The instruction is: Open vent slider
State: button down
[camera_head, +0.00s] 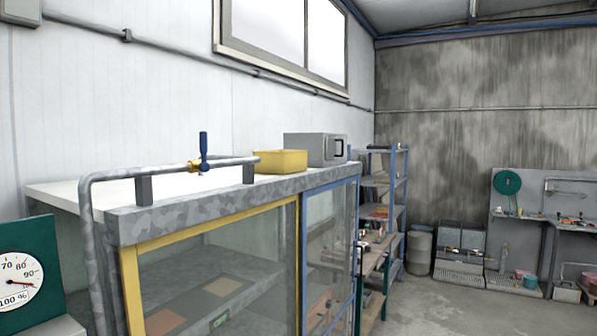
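I cannot pick out a part that is clearly the vent slider. A glass-fronted cabinet (180,214) with a grey mottled top edge fills the lower middle. Its front has a yellow-framed pane (215,262) on the left and a blue-framed pane (328,240) on the right. The two frames meet edge to edge. A grey pipe (125,172) runs along the cabinet top and bends down its left side. A valve with an upright blue handle (203,145) sits on that pipe. My gripper is not in this view.
A yellow bin (280,161) and a grey metal box (314,149) stand on the cabinet top. A round gauge (18,281) on a green board is at the lower left. Shelving (385,185) stands beyond the cabinet. Clear floor (440,308) lies at the lower right.

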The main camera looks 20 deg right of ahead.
aim_at(331, 141)
jog(key=i+l+u, duration=0.1)
jog(key=l, duration=0.25)
jog(key=i+l+u, duration=0.15)
jog(key=l, duration=0.25)
jog(key=i+l+u, duration=0.1)
jog(key=i+l, duration=0.2)
jog(key=i+l+u, duration=0.15)
jog(key=l, duration=0.35)
jog(key=i+l+u, duration=0.1)
jog(key=l, duration=0.3)
